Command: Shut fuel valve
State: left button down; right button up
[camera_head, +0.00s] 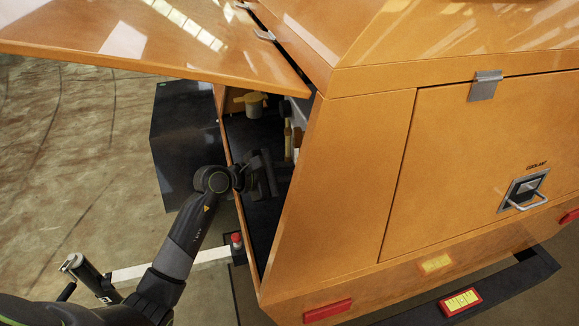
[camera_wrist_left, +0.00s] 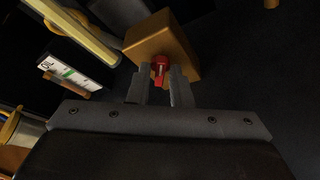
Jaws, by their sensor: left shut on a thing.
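In the left wrist view, a small red valve handle (camera_wrist_left: 160,70) sits on the front of a brass-coloured block (camera_wrist_left: 155,36). The two fingers of my left gripper (camera_wrist_left: 160,85) stand on either side of the red handle and are shut on it. In the head view my left arm reaches through the open side of the orange light tower housing, and the left gripper (camera_head: 265,172) is inside the dark compartment. The valve is hidden in that view. My right gripper is in neither view.
An orange door panel (camera_head: 150,35) is raised above the opening. A yellow bar (camera_wrist_left: 80,30) and a white gauge marked OIL (camera_wrist_left: 75,75) are left of the valve. A yellow cap (camera_head: 252,103) sits inside the compartment. The right housing wall (camera_head: 340,190) stands close beside my gripper.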

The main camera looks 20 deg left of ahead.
pick_arm(q)
jog(key=shift+w+a+r+n+g+p, duration=0.1)
jog(key=shift+n+g+p, duration=0.25)
jog(key=shift+n, duration=0.15)
jog(key=shift+r+n+g+p, duration=0.1)
jog(key=shift+n+g+p, duration=0.2)
jog(key=shift+n, duration=0.2)
jog(key=shift+f+n+g+h, duration=0.1)
jog(key=shift+n+g+h, duration=0.55)
jog(key=shift+n, duration=0.35)
jog(key=shift+w+n+g+p, duration=0.1)
jog(key=shift+n+g+p, duration=0.2)
jog(key=shift+n+g, duration=0.15)
jog(key=c, duration=1.5)
grip_release()
jog(key=shift+a, duration=0.1)
